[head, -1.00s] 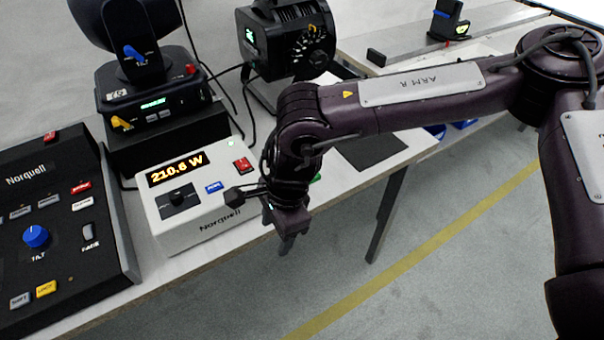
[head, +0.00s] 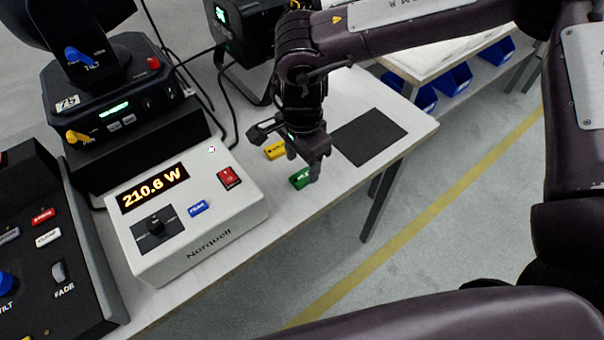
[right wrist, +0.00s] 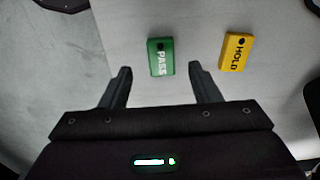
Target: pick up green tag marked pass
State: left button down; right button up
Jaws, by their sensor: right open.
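The green tag marked PASS (right wrist: 161,57) lies flat on the table in the right wrist view, a little beyond and between my fingertips. It also shows in the head view (head: 299,180), partly hidden by my gripper. My right gripper (head: 303,170) is open and empty above the table beside the tag. In the right wrist view its two fingers (right wrist: 159,78) are spread wide, with the tag apart from both. My left gripper is not in view.
A yellow tag marked HOLD (right wrist: 236,53) lies close beside the green one. A white power meter (head: 190,222) reading 210.6 W stands to the left. A dark mat (head: 370,137) lies to the right. The table's front edge is close to the green tag.

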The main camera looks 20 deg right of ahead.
aim_at(304, 175)
jog(key=f, duration=0.4)
jog(key=shift+w+d, duration=0.15)
jog(key=shift+d, duration=0.15)
jog(key=shift+f, duration=0.1)
jog(key=shift+c, duration=0.6)
jog(key=c, duration=0.9)
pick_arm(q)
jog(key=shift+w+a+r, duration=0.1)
pick_arm(e)
jog(key=shift+c, duration=0.2)
